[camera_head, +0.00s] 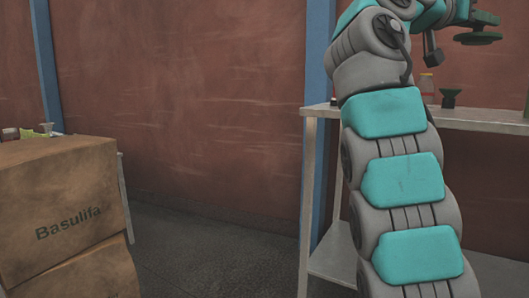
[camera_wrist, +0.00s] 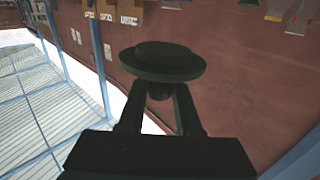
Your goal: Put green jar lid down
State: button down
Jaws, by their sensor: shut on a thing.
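My gripper (camera_head: 482,20) is at the top right of the head view, raised above the table on the right. It is shut on the green jar lid (camera_head: 478,39), a dark round disc held clear of the tabletop. In the wrist view the lid (camera_wrist: 160,66) is a wide dark disc with a raised centre, at the ends of the two fingers of my gripper (camera_wrist: 160,90). The lid hides what lies directly behind it.
A metal table (camera_head: 480,119) stands at the right, partly behind my arm. On it are a clear jar (camera_head: 427,88) with an orange-red top and a dark funnel-like thing (camera_head: 450,97). Stacked cardboard boxes (camera_head: 60,210) stand at the left. Floor between is clear.

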jog(key=shift+w+a+f+n+t, duration=0.15)
jog(key=shift+w+a+t, duration=0.05)
jog(key=shift+w, duration=0.55)
jog(key=shift+w+a+f+n+t, duration=0.15)
jog(key=shift+w+t, duration=0.05)
jog(key=shift+w, duration=0.5)
jog(key=w+a+f+n+t+y+p, duration=0.1)
jog(key=w+a+f+n+t+y, duration=0.2)
jog(key=w+a+f, duration=0.45)
jog(key=w+a+f+n+t+y+p, duration=0.25)
jog(key=w+f, duration=0.25)
jog(key=w, duration=0.5)
jog(key=w+a+f+n+t+y+p, duration=0.1)
jog(key=w+a+f+n+t+y, duration=0.25)
jog(key=w+a+f, duration=0.4)
jog(key=w+a+f+n+t+y+p, duration=0.1)
jog(key=w+a+f+n+y+p, duration=0.1)
jog(key=a+f+y, duration=0.35)
jog(key=w+a+f+n+t+y+p, duration=0.1)
jog(key=w+a+f+n+y, duration=0.15)
jog(key=a+f, duration=0.6)
jog(key=s+d+f+p, duration=0.3)
jog(key=s+d+f, duration=0.2)
jog(key=s+f, duration=0.2)
jog(key=shift+s+d+f, duration=0.3)
jog(key=shift+s+f, duration=0.1)
jog(key=shift+f, duration=0.3)
jog(key=shift+d, duration=0.1)
